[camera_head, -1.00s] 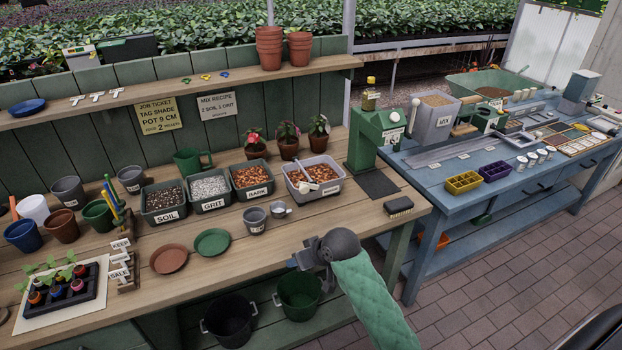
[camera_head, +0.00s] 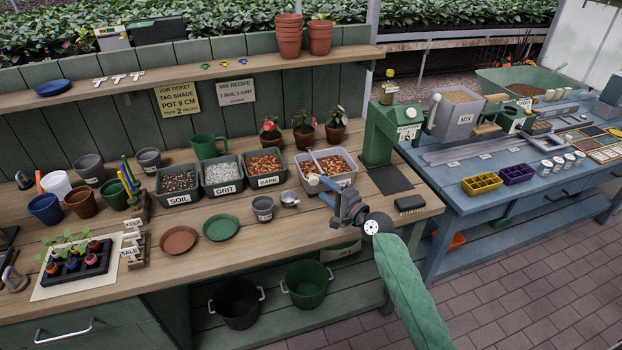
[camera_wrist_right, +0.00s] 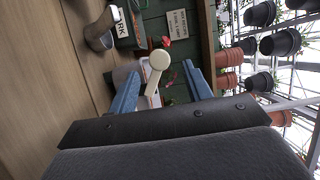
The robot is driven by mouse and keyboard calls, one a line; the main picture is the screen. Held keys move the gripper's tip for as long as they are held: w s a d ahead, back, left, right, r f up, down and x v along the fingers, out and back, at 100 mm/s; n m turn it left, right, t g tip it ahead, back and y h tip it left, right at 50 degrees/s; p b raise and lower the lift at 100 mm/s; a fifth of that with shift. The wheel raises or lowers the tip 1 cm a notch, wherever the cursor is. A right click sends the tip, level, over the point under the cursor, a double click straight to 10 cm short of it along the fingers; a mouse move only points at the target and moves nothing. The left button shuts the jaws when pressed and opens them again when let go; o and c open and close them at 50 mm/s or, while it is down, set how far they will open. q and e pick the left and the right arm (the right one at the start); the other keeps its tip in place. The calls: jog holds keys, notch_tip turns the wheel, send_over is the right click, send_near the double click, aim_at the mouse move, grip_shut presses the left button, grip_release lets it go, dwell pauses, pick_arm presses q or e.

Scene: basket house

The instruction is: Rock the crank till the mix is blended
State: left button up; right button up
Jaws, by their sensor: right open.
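My right gripper (camera_head: 321,193) is open at the front of the grey tub of brown chunks (camera_head: 340,165), well left of the mixer. In the right wrist view, a cream round-ended handle (camera_wrist_right: 157,62) shows between the two blue fingers (camera_wrist_right: 160,82), which do not appear closed on it. My left gripper is not in view.
Tubs of soil (camera_head: 178,183), grit (camera_head: 221,176) and bark (camera_head: 265,167) stand in a row left of my gripper. A black brush (camera_head: 410,204) lies near the bench's right edge. A green press-like stand (camera_head: 382,135) is between tub and mixer.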

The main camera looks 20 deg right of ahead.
aim_at(315, 182)
jog(key=shift+w+a+r, duration=0.1)
jog(key=shift+w, duration=0.15)
jog(key=p+x, duration=0.2)
jog(key=x, duration=0.3)
jog(key=shift+w+a+p, duration=0.1)
jog(key=shift+w+p, duration=0.1)
jog(key=shift+p, duration=0.1)
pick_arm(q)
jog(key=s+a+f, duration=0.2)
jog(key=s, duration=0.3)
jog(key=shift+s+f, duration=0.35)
pick_arm(e)
jog(key=shift+x, duration=0.9)
grip_shut()
